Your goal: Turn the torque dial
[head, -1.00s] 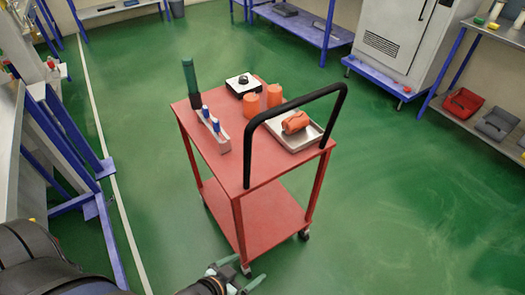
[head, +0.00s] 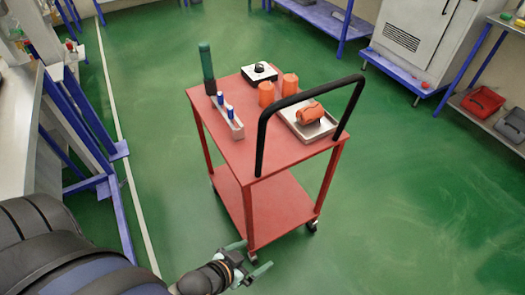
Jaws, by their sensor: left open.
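The torque dial (head: 259,68) is a black knob on a white-topped box with dark sides (head: 260,77). It stands at the far edge of the red cart's top (head: 222,151). My left gripper (head: 255,258) is low in the head view, in front of the cart's near legs. Its two green fingers are spread apart with nothing between them, and it is well away from the dial. My right gripper is not in view.
On the cart stand a dark green cylinder (head: 207,70), a grey holder with blue-topped pieces (head: 230,122), orange cups (head: 290,84) and a tray (head: 323,128) with an orange item. A black handle (head: 262,138) arches over the near right side. Green floor around the cart is clear.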

